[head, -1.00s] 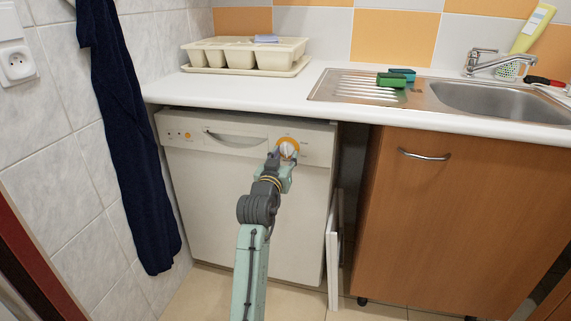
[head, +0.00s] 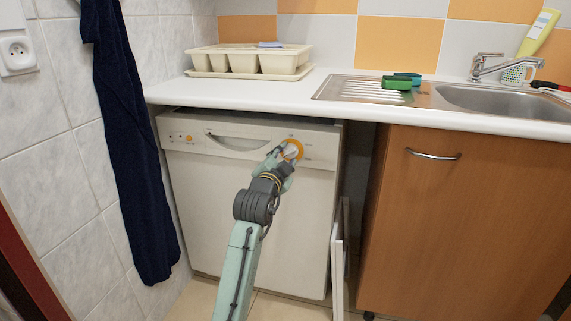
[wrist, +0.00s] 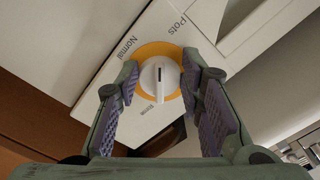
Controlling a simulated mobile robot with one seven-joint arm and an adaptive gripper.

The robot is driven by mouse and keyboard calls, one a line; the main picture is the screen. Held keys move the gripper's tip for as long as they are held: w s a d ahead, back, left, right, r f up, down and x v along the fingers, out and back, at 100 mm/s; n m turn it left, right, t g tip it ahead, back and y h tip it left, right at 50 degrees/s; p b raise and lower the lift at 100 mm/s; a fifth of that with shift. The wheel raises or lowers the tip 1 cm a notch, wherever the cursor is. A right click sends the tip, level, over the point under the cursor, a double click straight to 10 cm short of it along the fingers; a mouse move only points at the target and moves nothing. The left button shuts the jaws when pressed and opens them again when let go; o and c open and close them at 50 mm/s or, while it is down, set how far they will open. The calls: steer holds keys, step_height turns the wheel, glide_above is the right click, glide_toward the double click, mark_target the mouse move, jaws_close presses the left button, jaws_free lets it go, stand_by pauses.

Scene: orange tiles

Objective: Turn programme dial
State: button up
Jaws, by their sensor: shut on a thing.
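The programme dial (wrist: 158,78) is a white round knob with a raised grip bar and a dark pointer line, set in an orange ring. The words Pots, Normal and Rinse are printed around it in the wrist view. It sits at the right of the control panel on the white dishwasher (head: 235,215). My gripper (wrist: 163,80) is at the dial, with a purple-padded finger on each side of the knob, and is shut on it. In the head view my gripper (head: 288,153) partly covers the dial (head: 293,150).
The white counter (head: 270,97) overhangs the panel. A wooden cabinet (head: 430,220) is to the right, and a dark towel (head: 130,150) hangs at left. An open panel edge (head: 338,250) stands beside the dishwasher.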

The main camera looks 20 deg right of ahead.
steer(key=shift+m+b, duration=0.4)
steer(key=shift+m, duration=0.7)
steer(key=o, duration=1.1)
steer(key=shift+s+a+r, duration=0.1)
steer(key=v, duration=1.1)
steer(key=shift+s+a, duration=0.25)
steer(key=shift+s, duration=0.05)
